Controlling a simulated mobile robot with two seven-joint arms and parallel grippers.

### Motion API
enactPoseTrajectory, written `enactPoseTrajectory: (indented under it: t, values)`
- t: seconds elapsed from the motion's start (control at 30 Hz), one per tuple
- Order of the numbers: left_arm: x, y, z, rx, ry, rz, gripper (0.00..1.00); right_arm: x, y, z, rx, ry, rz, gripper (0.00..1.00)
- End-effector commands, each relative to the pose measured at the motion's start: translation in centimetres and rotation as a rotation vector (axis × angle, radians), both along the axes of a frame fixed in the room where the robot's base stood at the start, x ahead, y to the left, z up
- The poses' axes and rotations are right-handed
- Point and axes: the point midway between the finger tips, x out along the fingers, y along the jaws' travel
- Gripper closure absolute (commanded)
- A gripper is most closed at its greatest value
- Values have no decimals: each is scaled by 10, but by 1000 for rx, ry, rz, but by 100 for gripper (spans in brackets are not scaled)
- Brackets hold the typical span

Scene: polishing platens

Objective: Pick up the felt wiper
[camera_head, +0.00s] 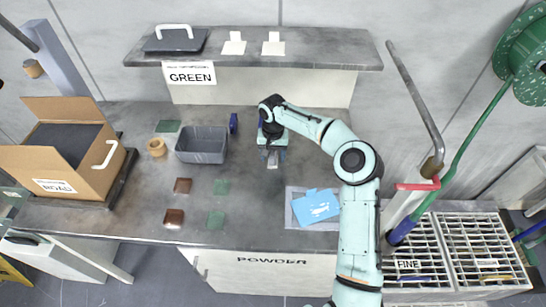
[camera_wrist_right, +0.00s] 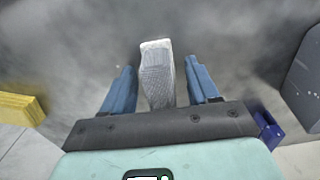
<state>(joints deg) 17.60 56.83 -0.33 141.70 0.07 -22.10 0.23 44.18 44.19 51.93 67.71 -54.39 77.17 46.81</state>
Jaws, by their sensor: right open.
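The felt wiper looks like a pale grey, textured block (camera_wrist_right: 157,75) in the right wrist view, standing out from the grey bench between my fingers. My right gripper (camera_wrist_right: 160,85) is open, with one blue finger on each side of the block. There is a visible gap on the right and a smaller one on the left. In the head view my right gripper (camera_head: 272,150) points down over the bench, and the block's grey end (camera_head: 272,160) shows just below it. Most of the block is hidden there by the gripper. My left gripper is not seen.
A grey bin (camera_head: 202,157) and a small blue object (camera_head: 233,123) stand left of the gripper. A blue sheet (camera_head: 315,207) lies to the right. Small green and brown squares (camera_head: 183,186) lie toward the front. A shelf (camera_head: 300,48) overhangs the back. A cardboard box (camera_head: 85,180) stands left.

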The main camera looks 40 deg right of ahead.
Motion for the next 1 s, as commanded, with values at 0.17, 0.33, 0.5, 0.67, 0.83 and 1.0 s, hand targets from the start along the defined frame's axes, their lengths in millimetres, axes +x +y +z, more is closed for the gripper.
enactPoseTrajectory:
  t: [0.17, 0.33, 0.5, 0.67, 0.83, 1.0]
  values:
    - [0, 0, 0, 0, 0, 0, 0, 0, 0, 0, 0, 0, 0, 63]
    - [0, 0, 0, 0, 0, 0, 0, 0, 0, 1, 0, 0, 0, 96]
    - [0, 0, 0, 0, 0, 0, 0, 0, 0, 1, 0, 0, 0, 97]
    - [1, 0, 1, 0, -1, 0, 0, 0, -1, 10, -2, -1, -1, 97]
    - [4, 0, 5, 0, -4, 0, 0, 1, 0, 44, -4, -5, -1, 97]
    - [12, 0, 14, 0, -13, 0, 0, 2, 0, 95, -4, -7, -1, 97]
